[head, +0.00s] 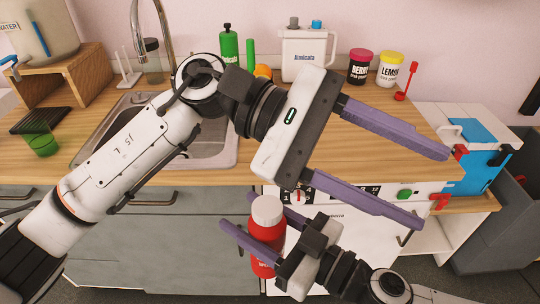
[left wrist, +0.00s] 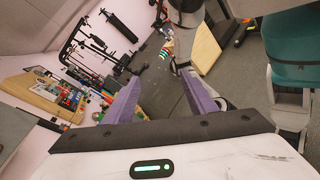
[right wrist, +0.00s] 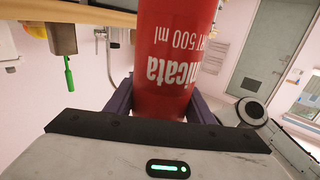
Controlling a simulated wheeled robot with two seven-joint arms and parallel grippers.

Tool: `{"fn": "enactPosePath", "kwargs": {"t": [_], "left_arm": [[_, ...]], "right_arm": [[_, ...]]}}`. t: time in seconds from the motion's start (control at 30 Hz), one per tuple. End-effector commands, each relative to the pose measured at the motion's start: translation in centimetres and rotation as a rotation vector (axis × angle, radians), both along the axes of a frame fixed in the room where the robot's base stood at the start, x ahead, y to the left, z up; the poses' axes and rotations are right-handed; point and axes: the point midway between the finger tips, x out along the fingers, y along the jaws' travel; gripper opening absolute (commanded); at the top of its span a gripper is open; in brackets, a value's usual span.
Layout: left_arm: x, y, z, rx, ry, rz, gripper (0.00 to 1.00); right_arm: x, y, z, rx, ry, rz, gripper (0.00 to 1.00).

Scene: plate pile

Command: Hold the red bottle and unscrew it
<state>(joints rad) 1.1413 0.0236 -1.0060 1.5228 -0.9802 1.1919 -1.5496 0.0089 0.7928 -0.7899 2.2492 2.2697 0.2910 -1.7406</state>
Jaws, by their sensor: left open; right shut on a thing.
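The red bottle (head: 266,248) with its white cap (head: 267,210) is upright in front of the counter in the head view. My right gripper (head: 240,222) is shut on the bottle's body, below the cap. In the right wrist view the red bottle (right wrist: 172,60) fills the space between the purple fingers, its lettering upside down; the cap is out of that view. My left gripper (head: 432,188) is open and empty, up and to the right of the bottle, with its fingers spread and pointing right. In the left wrist view the left gripper (left wrist: 165,98) has nothing between its fingers.
The wooden counter (head: 330,150) lies behind the arms. A sink (head: 205,150), a white canister (head: 303,55), a green bottle (head: 228,45), a berry jar (head: 359,68) and a lemon jar (head: 390,70) are at the back. A blue-and-white box (head: 475,135) stands at the right.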

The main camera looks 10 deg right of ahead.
Motion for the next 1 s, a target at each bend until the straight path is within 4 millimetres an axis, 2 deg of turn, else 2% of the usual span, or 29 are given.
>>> {"fn": "enactPosePath", "kwargs": {"t": [0.03,0.07,0.2,0.3,0.4,0.53,0.73,0.87,1.0], "left_arm": [[-0.3,0.2,-1.0,0.039,-0.167,-0.059,0.51],[-0.3,0.5,-1.8,0.062,-0.261,-0.098,0.51],[1.3,2.9,-4.7,0.191,-0.667,-0.292,0.51],[3.6,5.3,-5.6,0.302,-0.906,-0.437,0.51],[6.0,7.7,-5.5,0.412,-1.082,-0.567,0.51],[8.4,10.2,-4.6,0.527,-1.218,-0.692,0.51],[9.7,11.7,-4.1,0.596,-1.282,-0.765,0.51],[9.8,11.8,-5.5,0.599,-1.283,-0.771,0.51],[9.7,11.8,-7.8,0.597,-1.28,-0.77,0.51]], "right_arm": [[0.0,0.0,0.2,0.001,-0.003,0.001,0.0],[0.0,0.0,0.2,0.001,-0.003,0.001,0.0],[0.0,0.0,0.2,0.001,-0.003,0.001,0.0],[0.0,0.0,0.2,0.001,-0.003,0.001,0.0],[0.0,0.0,0.2,0.001,-0.003,0.001,0.0],[0.0,0.0,0.2,0.001,-0.003,0.001,0.0],[0.0,0.0,0.2,0.001,-0.003,0.001,0.0],[0.0,0.0,0.2,0.001,-0.003,0.001,0.0],[0.0,0.0,0.2,0.001,-0.003,0.001,0.0]]}}
